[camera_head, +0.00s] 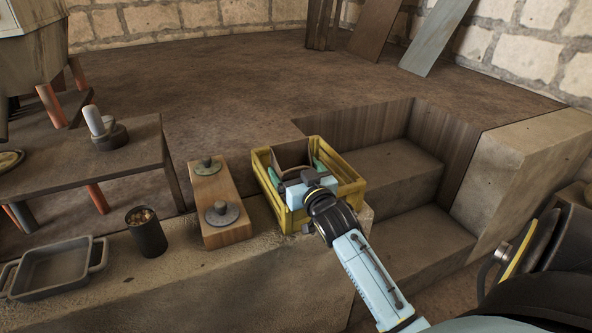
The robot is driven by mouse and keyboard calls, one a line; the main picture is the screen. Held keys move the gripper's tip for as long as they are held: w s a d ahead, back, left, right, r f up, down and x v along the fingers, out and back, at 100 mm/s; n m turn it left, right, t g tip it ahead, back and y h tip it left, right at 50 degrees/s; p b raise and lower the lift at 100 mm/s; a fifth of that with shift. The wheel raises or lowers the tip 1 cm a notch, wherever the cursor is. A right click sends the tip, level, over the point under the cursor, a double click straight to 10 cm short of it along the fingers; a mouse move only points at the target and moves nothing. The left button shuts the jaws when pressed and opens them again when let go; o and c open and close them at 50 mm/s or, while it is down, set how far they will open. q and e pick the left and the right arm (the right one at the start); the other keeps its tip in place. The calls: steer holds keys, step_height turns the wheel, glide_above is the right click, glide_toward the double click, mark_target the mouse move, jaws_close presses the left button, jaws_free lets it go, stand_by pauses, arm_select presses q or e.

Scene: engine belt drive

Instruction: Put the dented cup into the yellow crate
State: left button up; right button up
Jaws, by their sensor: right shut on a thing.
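The yellow crate (358,192) is a slatted open box on the stone ledge, at the middle of the head view. My right gripper (294,168) is over and partly inside the crate, with its greenish fingers spread to either side of a brown, cup-like thing (292,152). It is shut on this thing, which looks like the dented cup. The gripper body hides much of it, so I cannot see a dent or tell whether it touches the crate floor. My left gripper is not in view.
Left of the crate is a wooden block (226,237) with two round metal knobs. Further left are a dark cup (149,238) with brown contents and a grey two-handled tray (60,290). Stone steps (420,235) descend right of the crate. A low table (70,175) stands at the left.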

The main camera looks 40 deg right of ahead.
steer(key=shift+f, duration=0.45)
steer(key=o, duration=0.7)
steer(key=shift+s+f, duration=0.1)
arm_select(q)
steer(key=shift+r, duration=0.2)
arm_select(e)
steer(key=shift+o, duration=0.5)
steer(key=shift+a+f, duration=0.1)
steer(key=shift+f, duration=0.05)
steer(key=shift+r, duration=0.2)
steer(key=shift+s+a+r+p, duration=0.15)
steer(key=shift+s+r+p, duration=0.2)
steer(key=shift+s, duration=0.2)
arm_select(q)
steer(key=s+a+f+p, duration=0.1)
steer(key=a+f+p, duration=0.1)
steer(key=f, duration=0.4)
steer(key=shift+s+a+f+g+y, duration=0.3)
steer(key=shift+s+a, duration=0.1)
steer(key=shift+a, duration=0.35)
arm_select(e)
steer(key=v, duration=1)
steer(key=shift+s+r, duration=0.35)
steer(key=shift+r, duration=0.1)
